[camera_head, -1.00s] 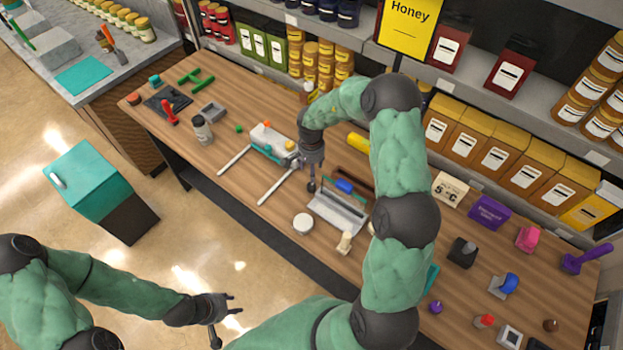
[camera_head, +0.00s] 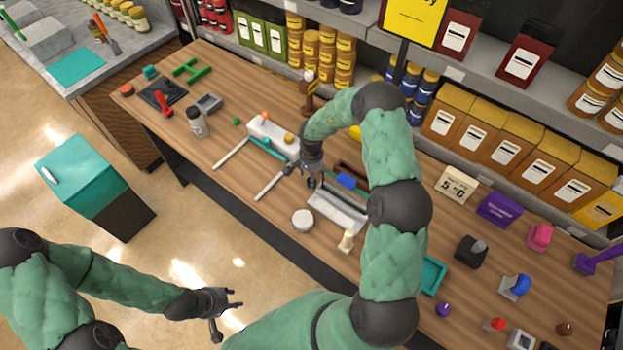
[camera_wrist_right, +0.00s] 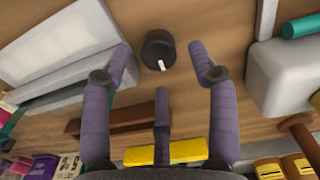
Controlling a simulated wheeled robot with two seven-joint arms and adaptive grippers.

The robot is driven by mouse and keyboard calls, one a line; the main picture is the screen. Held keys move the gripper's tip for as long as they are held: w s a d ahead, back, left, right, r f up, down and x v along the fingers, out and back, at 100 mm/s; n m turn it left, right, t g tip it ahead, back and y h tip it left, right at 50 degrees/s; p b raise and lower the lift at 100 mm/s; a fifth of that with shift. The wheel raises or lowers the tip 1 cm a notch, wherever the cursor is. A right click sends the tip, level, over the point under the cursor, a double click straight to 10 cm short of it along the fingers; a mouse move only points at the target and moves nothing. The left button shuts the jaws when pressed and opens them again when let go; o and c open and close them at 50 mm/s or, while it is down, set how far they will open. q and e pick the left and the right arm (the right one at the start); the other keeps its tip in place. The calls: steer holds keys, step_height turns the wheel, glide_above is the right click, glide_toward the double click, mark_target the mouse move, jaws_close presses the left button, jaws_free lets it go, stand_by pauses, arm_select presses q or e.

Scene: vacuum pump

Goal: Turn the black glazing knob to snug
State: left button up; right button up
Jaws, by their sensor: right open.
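The black glazing knob (camera_wrist_right: 158,48) is a round black cap with a white pointer mark, seen in the right wrist view. It stands on the wooden table between a grey-white sloped device and a white box. My right gripper (camera_wrist_right: 161,70) is open, its purple-grey fingers spread around the knob's position with visible gaps; I cannot tell how far above it they are. In the head view my right gripper (camera_head: 311,176) points down at the table and largely hides the knob. My left gripper (camera_head: 228,303) is open and empty, over the floor in front of the table.
The grey-white device (camera_head: 338,210) with a blue part stands right of the right gripper. The white box (camera_head: 272,136) with long rails stands to its left. A white round container (camera_head: 302,220) is in front. A brown bar (camera_wrist_right: 125,117) and yellow block (camera_wrist_right: 180,151) lie nearby.

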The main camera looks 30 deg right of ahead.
steer(key=shift+f, duration=1.3)
steer(key=shift+c, duration=0.3)
steer(key=c, duration=1.1)
steer(key=shift+r, duration=0.1)
